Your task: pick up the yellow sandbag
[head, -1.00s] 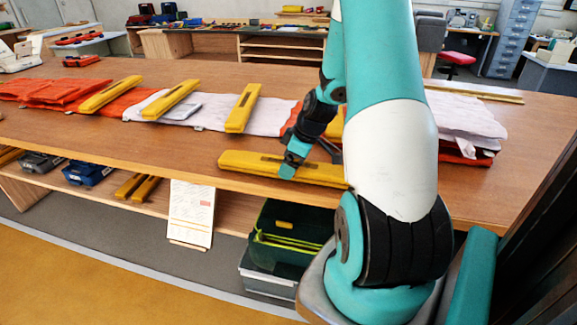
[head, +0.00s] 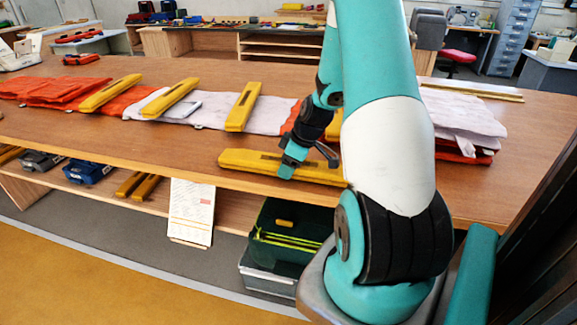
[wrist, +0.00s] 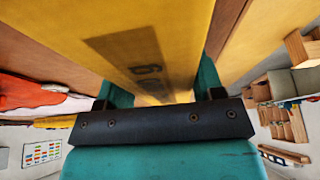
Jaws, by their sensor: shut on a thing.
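A long yellow sandbag (head: 245,160) lies along the front edge of the wooden table. My gripper (head: 302,164) is at its middle-right part, with one finger on the near side. In the wrist view, the yellow sandbag (wrist: 140,40) runs between the two teal fingers of my gripper (wrist: 160,92), which is shut on it. A dark patch shows on its face. The right end of the sandbag is partly hidden by my arm in the head view. I cannot tell whether it is clear of the table top.
More yellow bars (head: 243,107) lie across white and orange folded cloth along the table (head: 400,180). A stack of white and orange cloth (head: 460,115) is at the right. A green crate (head: 285,240) stands below the front edge, beside a paper sheet (head: 191,212).

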